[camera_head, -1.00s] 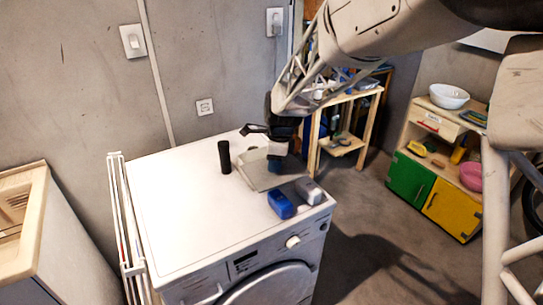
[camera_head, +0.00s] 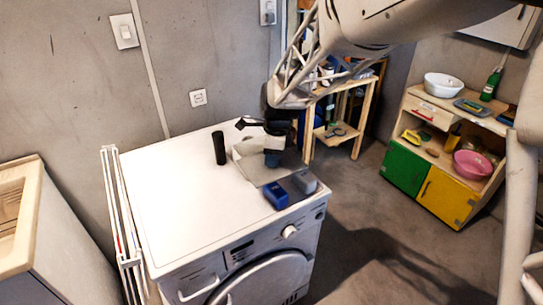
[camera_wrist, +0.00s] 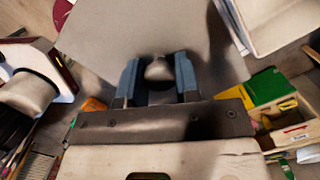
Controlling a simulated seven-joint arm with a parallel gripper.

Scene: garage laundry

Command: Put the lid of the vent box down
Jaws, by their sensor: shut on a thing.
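My gripper (camera_head: 273,158) is over the far right part of the washer top in the head view. In the wrist view its two blue fingers (camera_wrist: 157,78) are shut on the small rounded knob (camera_wrist: 159,69) of a flat grey plate, the lid (camera_wrist: 110,35). In the head view a pale grey, flat-sided shape, apparently the vent box with its lid (camera_head: 262,175), is beneath and around the fingers. My gripper hides part of it, so I cannot tell whether the lid touches the box or is apart from it.
A black cylinder (camera_head: 219,148) stands left of the gripper on the white washer top (camera_head: 175,200). A blue block (camera_head: 276,195) and a grey block (camera_head: 305,182) are near its front right corner. The washer's left half is clear. A wooden shelf (camera_head: 361,120) stands behind.

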